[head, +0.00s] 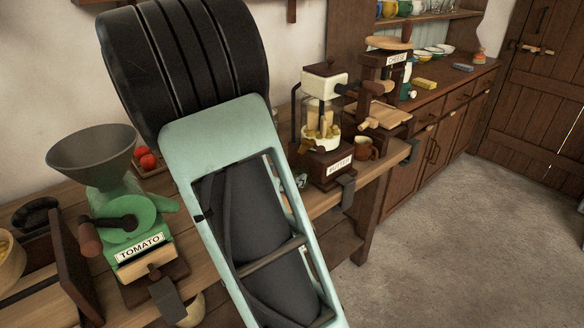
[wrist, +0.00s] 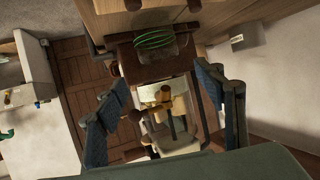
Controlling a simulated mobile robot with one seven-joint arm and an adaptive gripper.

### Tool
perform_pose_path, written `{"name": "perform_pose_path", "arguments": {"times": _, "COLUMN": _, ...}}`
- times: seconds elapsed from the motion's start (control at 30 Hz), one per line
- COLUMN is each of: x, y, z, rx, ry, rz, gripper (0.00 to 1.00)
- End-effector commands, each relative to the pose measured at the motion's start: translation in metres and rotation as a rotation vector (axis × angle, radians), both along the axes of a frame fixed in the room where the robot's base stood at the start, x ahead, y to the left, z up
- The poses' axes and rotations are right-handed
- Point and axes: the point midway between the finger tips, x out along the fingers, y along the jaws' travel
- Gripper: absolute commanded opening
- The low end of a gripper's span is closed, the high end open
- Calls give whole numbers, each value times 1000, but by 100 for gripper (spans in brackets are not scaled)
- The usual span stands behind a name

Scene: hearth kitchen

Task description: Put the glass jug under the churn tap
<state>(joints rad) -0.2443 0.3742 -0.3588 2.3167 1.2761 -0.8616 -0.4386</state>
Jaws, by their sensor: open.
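The churn (head: 325,115) stands on the bench in the head view, with a cream top, a clear jar with yellow contents and a dark base labelled BUTTER. In the wrist view the churn (wrist: 180,138) shows between and beyond my fingers. A clear thing with green rings (wrist: 155,40), seemingly the glass jug, is near its dark base. In the head view a small pale green-lined piece (head: 301,180) shows beside my arm, mostly hidden.
A green mill labelled TOMATO (head: 135,225) with a grey funnel stands at left. A brown mug (head: 363,148) is right of the churn. The cheese press (head: 385,85) stands behind it. The floor (head: 450,200) at right is clear.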

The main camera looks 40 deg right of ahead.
Motion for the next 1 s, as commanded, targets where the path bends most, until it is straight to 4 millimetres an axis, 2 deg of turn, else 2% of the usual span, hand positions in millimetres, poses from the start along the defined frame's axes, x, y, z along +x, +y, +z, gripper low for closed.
{"name": "perform_pose_path", "arguments": {"times": 0.1, "x": -7, "y": 16, "z": 9, "rx": 0, "ry": 0, "rz": 2, "gripper": 63}}
{"name": "perform_pose_path", "arguments": {"times": 0.3, "x": -13, "y": 26, "z": 13, "rx": 0, "ry": 1, "rz": 0, "gripper": 63}}
{"name": "perform_pose_path", "arguments": {"times": 0.83, "x": -14, "y": 26, "z": 12, "rx": 0, "ry": 0, "rz": -1, "gripper": 63}}
{"name": "perform_pose_path", "arguments": {"times": 1.0, "x": -14, "y": 19, "z": 8, "rx": 37, "ry": -37, "rz": -17, "gripper": 63}}
